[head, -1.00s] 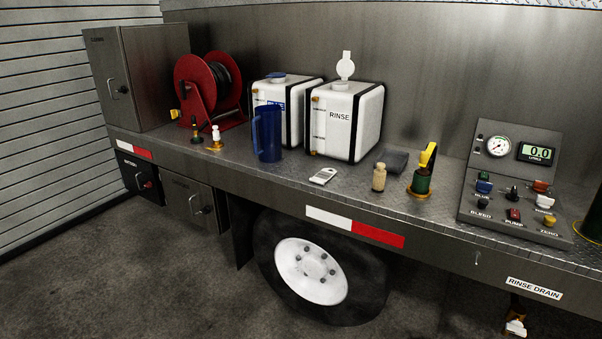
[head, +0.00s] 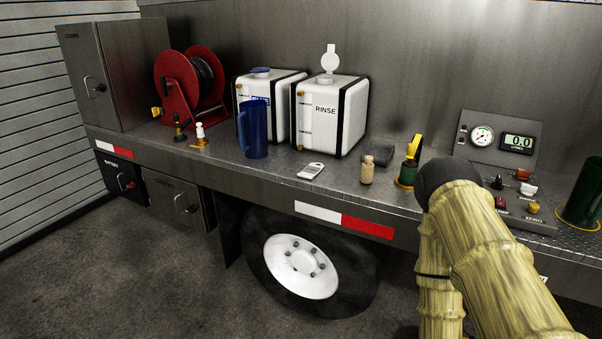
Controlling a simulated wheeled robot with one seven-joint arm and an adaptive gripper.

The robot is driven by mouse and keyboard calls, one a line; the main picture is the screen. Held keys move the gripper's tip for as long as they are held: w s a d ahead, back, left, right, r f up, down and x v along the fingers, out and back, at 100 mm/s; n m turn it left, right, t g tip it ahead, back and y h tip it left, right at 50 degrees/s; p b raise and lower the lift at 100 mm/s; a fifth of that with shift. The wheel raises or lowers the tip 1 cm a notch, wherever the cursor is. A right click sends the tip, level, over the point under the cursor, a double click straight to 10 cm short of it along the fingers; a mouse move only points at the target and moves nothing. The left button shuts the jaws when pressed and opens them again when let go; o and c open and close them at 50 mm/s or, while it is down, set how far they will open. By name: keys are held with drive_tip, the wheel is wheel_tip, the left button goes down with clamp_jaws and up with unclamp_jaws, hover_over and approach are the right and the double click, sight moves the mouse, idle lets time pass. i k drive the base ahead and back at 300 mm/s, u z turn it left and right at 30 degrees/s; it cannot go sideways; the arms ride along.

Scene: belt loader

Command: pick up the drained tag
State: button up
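A small flat white piece (head: 311,170) lies on the metal deck in front of the white RINSE tank. It has the size of a tag, but I cannot read any marking, so I cannot tell whether it is the drained tag. No other clear tag shows. My arm rises from the lower right of the head view and covers part of the deck and control panel. My gripper is not in view.
A red hose reel (head: 180,85) is left; the control panel (head: 500,140) is right.

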sight(310, 171)
drive_tip(key=u, duration=0.4)
drive_tip(key=k, duration=0.4)
drive_tip(key=u, duration=1.2)
drive_tip(key=i, duration=1.4)
drive_tip(key=z, duration=1.25)
drive_tip(key=i, duration=0.65)
drive_tip(key=z, duration=0.65)
